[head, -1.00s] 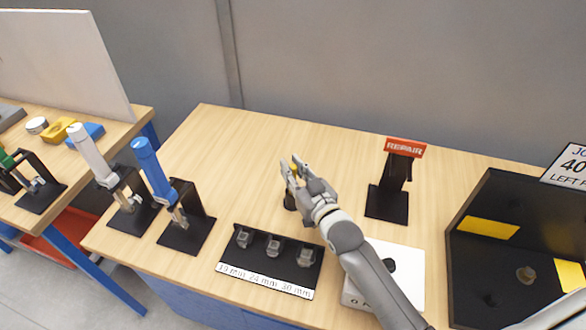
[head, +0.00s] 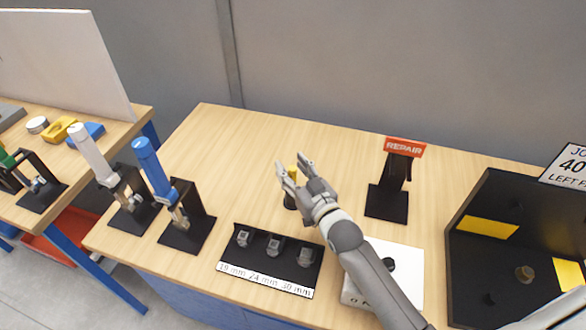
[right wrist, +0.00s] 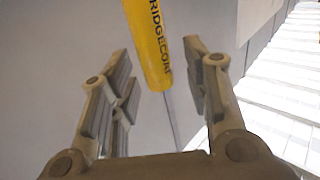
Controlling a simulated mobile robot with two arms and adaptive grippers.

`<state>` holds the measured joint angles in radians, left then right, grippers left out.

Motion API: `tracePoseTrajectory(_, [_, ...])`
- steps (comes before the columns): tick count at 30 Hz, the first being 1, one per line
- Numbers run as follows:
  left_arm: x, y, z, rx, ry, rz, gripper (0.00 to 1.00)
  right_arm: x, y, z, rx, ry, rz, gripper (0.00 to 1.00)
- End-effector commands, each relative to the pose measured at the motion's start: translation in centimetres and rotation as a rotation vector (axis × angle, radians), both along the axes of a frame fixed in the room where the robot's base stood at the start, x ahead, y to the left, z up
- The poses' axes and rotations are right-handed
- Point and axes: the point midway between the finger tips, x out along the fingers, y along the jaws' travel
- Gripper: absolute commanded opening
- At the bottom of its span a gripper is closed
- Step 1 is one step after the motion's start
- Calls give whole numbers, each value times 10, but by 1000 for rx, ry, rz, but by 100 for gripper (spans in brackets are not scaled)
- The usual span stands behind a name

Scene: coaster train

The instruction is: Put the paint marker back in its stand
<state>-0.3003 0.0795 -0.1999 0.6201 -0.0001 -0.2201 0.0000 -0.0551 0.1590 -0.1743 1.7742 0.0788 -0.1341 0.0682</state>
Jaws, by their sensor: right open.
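The yellow paint marker (head: 292,173) stands about upright behind my right gripper, its lower part over a small black stand (head: 290,201). The fingers hide part of both, so how deep the marker sits in the stand cannot be told. My right gripper (head: 293,166) is open, its fingers spread at the marker's upper part. In the right wrist view the marker (right wrist: 149,45) shows lettering and one free end between the open fingers (right wrist: 160,90), with a gap on each side. The stand does not show there. My left gripper is not in view.
A black socket rack (head: 268,279) lies in front of the stand, with blue-handled (head: 152,168) and white-handled (head: 92,155) tools on black holders to its left. A REPAIR sign (head: 404,148) stands right. A white box (head: 408,262) lies under my forearm. The table's back is clear.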

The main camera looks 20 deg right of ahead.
Motion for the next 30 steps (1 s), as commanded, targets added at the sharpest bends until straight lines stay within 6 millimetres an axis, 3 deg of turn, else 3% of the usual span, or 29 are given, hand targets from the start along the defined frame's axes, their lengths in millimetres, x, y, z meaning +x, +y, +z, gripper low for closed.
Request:
tracePoseTrajectory(8, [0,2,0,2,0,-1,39,-13,-3,-1,0,2,-1,44])
tracePoseTrajectory(21, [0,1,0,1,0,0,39,-86,-17,0,-1,3,0,44])
tracePoseTrajectory(30, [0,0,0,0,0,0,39,-115,-23,1,0,1,0,44])
